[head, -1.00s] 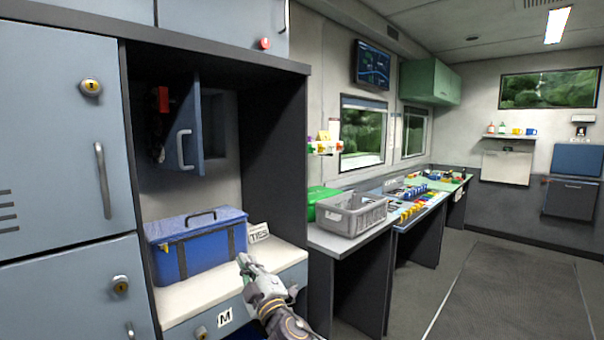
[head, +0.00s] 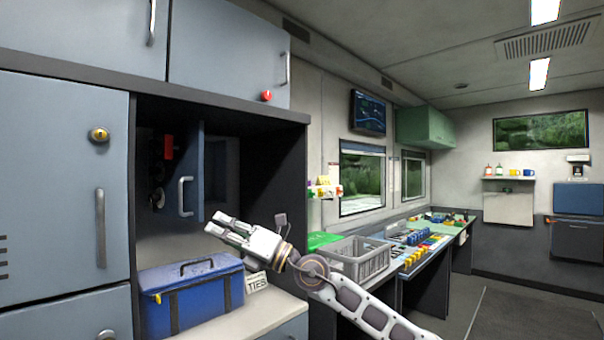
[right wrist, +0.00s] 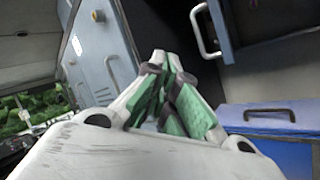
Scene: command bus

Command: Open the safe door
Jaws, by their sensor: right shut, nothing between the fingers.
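The safe door (head: 181,178) is a blue-grey panel with a pale D-shaped handle (head: 185,196), inside the dark cabinet niche. It stands out at an angle, with a dark recess (head: 217,178) to its right. In the right wrist view the handle (right wrist: 203,32) is at the upper middle. My right gripper (head: 213,225) is shut and empty, in front of the niche, just below and right of the handle and apart from it. Its green-padded fingers (right wrist: 172,95) meet in the right wrist view. My left gripper is not in view.
A blue case (head: 192,294) with a black handle stands on the white shelf (head: 235,326) below the safe. A TIES label (head: 256,282) is beside it. Grey lockers (head: 60,180) flank the niche on the left. A grey crate (head: 358,260) is on the counter to the right.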

